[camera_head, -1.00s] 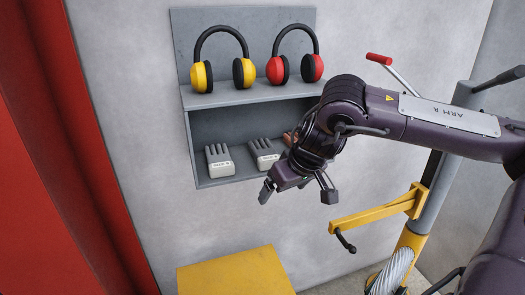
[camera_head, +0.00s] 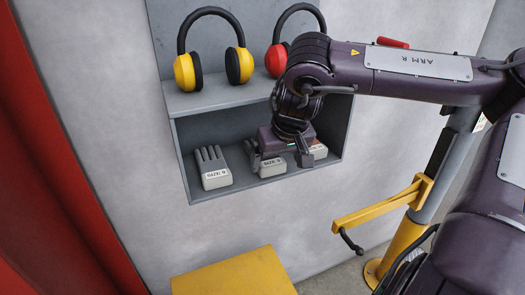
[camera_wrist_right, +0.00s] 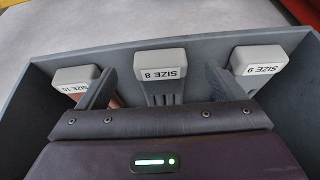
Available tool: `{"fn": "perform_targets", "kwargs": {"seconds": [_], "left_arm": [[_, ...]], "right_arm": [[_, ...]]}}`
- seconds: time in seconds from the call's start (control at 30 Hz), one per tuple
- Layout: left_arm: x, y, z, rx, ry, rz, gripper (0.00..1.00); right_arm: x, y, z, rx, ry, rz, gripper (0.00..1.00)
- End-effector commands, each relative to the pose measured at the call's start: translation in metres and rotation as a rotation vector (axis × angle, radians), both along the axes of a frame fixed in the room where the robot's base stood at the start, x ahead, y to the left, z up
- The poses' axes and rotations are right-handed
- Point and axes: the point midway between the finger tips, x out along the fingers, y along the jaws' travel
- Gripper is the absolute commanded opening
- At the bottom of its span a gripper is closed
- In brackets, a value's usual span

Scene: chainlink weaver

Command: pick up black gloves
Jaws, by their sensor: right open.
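Gloves with pale cuffs lie in the lower shelf compartment. The left one (camera_head: 213,168) has dark grey fingers; its label reads SIZE 9 in the right wrist view (camera_wrist_right: 250,65). The middle SIZE 8 glove (camera_head: 272,168) is also dark grey and shows in the right wrist view (camera_wrist_right: 160,72). The right SIZE 10 glove (camera_head: 317,150) looks reddish. None looks fully black. My right gripper (camera_head: 282,162) is open, its fingers either side of the middle glove. It hides part of the middle and right gloves; whether it touches them is unclear. My left gripper is not in view.
The grey shelf unit (camera_head: 190,148) has side walls close around the gloves. Yellow (camera_head: 214,62) and red (camera_head: 276,60) ear defenders stand on the upper shelf. A yellow box top (camera_head: 235,275) is below, and a yellow bracket (camera_head: 385,208) at right.

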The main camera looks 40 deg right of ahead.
Motion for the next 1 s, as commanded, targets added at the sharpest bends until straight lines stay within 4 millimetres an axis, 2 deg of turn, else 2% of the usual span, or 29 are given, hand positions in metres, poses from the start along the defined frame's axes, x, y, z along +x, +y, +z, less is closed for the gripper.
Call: {"fn": "perform_targets", "kwargs": {"seconds": [0.1,0.27,0.43,0.57,0.93,1.0], "left_arm": [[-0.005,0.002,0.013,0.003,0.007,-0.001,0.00],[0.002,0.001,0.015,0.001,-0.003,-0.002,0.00],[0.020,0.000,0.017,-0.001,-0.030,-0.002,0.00],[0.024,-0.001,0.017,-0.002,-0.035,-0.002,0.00],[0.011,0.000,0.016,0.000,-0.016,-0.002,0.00],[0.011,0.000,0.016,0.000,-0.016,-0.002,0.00]], "right_arm": [[0.004,-0.003,-0.016,0.001,0.008,-0.002,0.89],[0.011,-0.005,-0.033,0.000,0.004,-0.001,0.89],[0.013,-0.005,-0.037,0.000,0.000,0.000,0.89],[0.013,-0.005,-0.037,0.000,0.000,0.000,0.88],[0.013,-0.005,-0.037,0.000,0.001,0.000,0.39],[0.013,-0.005,-0.036,0.000,0.000,0.000,0.38]]}}
